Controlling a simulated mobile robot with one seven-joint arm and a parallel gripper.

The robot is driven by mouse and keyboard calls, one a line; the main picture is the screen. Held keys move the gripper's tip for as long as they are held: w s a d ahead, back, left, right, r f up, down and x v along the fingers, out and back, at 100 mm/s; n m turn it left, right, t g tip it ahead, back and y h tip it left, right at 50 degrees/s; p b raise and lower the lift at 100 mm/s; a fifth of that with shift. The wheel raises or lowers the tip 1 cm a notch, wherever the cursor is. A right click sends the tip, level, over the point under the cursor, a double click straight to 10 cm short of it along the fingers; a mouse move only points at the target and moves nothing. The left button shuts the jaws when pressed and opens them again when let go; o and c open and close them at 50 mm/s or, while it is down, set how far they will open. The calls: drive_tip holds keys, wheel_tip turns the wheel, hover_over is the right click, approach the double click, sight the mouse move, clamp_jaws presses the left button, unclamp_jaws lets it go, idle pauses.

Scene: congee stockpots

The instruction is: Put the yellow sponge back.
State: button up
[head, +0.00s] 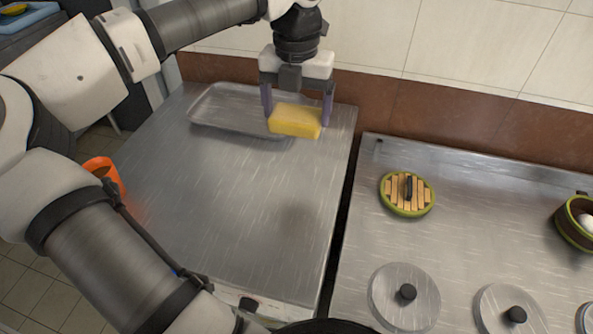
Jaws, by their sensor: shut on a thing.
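The yellow sponge (295,121) is a small block held between the two fingers of my gripper (297,108). My gripper points down and is shut on the sponge. The sponge appears raised above the left steel counter (240,200), in front of the right end of a shallow metal tray (212,117). The tray lies at the back of that counter and looks empty where it shows; its right part is partly hidden by the gripper and sponge.
The right steel counter (460,240) carries a round green-rimmed wooden lid (407,195), several metal lids with black knobs (404,297) and a dark pot (574,222) at the right edge. An orange cup (103,173) is at the left. The left counter's middle is clear.

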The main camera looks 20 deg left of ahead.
wheel_tip(320, 180, down, 14)
drive_tip(key=b, duration=0.7)
drive_tip(key=shift+r, duration=0.1)
drive_tip(key=shift+b, duration=0.3)
drive_tip(key=shift+f, duration=0.25)
drive_tip(key=o, duration=0.8)
drive_tip(key=shift+r, duration=0.1)
wheel_tip(320, 180, up, 12)
drive_tip(key=p, duration=0.8)
drive_tip(key=shift+r, duration=0.2)
drive_tip(key=shift+f, duration=0.1)
